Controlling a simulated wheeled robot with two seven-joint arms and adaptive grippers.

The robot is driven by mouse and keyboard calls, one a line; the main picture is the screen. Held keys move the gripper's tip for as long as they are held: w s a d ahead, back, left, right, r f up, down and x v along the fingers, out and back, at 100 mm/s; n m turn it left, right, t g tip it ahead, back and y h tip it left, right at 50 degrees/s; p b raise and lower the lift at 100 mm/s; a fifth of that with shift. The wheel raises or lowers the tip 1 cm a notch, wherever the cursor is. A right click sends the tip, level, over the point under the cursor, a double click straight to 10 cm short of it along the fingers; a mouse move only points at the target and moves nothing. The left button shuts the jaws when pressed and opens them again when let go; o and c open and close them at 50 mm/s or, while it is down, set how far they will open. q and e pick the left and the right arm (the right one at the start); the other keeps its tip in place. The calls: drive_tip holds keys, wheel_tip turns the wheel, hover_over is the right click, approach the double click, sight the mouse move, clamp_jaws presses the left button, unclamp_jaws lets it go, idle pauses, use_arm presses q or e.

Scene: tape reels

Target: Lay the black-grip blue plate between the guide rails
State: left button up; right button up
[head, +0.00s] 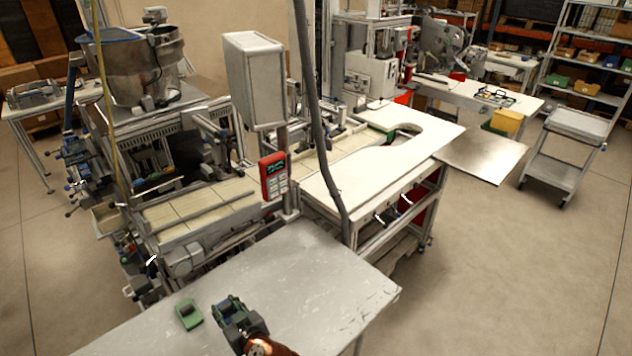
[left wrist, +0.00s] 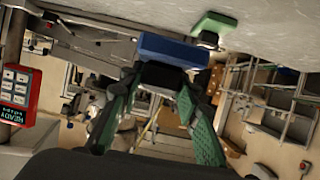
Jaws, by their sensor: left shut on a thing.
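My left gripper (head: 238,314) is at the near edge of the grey table in the head view. In the left wrist view its green-padded fingers (left wrist: 160,82) are shut on the black grip of the blue plate (left wrist: 172,50). In the head view the blue plate is mostly hidden by the gripper. A green plate with a dark grip (head: 188,314) lies on the table just left of the gripper; it also shows in the left wrist view (left wrist: 213,24). Rails (head: 210,223) border a pale tiled track beyond the table. My right gripper is not in view.
The grey table (head: 315,275) is bare to the right of the gripper. A red control box (head: 273,175) on a post and a thick grey hose (head: 325,150) stand between the table and the white worktop (head: 340,180).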

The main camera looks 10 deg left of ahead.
use_arm(q)
drive_tip(key=s+d+r+m+t+h, duration=0.1)
drive_tip(key=d+r+m+t+h, duration=0.3)
drive_tip(key=d+m+h, duration=0.5)
drive_tip(key=shift+d+r+h, duration=0.3)
drive_tip(key=shift+d+h, duration=0.1)
drive_tip(key=shift+d, duration=0.45)
